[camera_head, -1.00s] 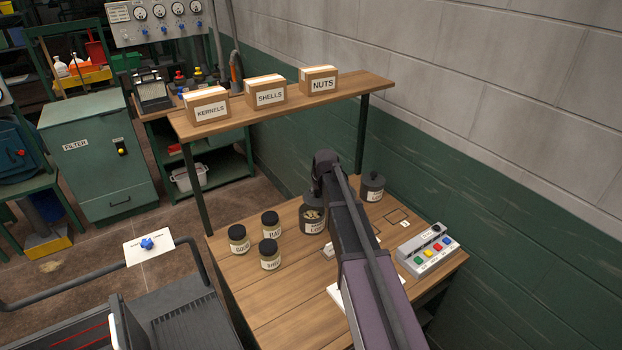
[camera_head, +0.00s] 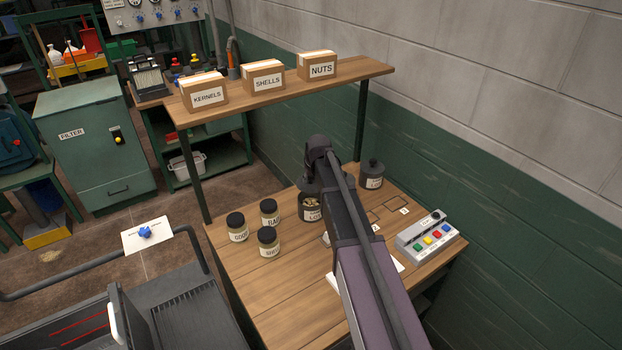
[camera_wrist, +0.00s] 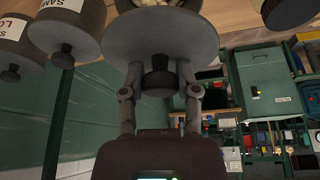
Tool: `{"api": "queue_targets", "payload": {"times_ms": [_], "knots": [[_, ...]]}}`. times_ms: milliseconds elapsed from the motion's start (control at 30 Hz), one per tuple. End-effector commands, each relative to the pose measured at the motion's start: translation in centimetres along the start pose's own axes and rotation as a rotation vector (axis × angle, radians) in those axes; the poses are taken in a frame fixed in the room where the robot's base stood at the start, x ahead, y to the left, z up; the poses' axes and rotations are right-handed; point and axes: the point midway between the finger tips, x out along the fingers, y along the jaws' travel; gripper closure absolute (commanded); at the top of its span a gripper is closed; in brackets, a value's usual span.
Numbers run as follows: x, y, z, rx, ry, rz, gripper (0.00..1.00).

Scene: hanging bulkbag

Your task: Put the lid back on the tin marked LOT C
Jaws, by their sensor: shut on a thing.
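My gripper (camera_wrist: 160,78) is shut on the black knob of a round grey lid (camera_wrist: 165,38), seen from its knob side in the wrist view. In the head view the lid (camera_head: 309,186) shows just left of my arm, which hides my gripper. An open dark tin (camera_head: 311,213) with pale pieces inside stands just in front of the lid in that view; its label is too small to read fully. The tin's contents (camera_wrist: 190,4) peek past the lid at the wrist view's top edge. A lidded tin (camera_head: 372,175) stands to the right; the wrist view has two lidded tins at upper left, labels cut off.
Several black-capped jars (camera_head: 269,241) stand left of the open tin. A button box (camera_head: 427,236) sits at the bench's right. A shelf (camera_head: 285,88) with boxes spans the bench's back. The bench's front left is clear.

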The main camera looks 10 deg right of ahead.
Motion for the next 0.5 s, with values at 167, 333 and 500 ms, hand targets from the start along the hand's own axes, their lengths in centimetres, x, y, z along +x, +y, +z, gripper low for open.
{"api": "queue_targets", "payload": {"times_ms": [167,333,500], "knots": [[1.4,0.0,0.6,0.0,0.0,0.0,0.99],[2.6,0.0,1.1,0.0,0.0,0.0,0.99],[3.6,0.0,1.5,0.0,0.0,0.0,0.99]]}}
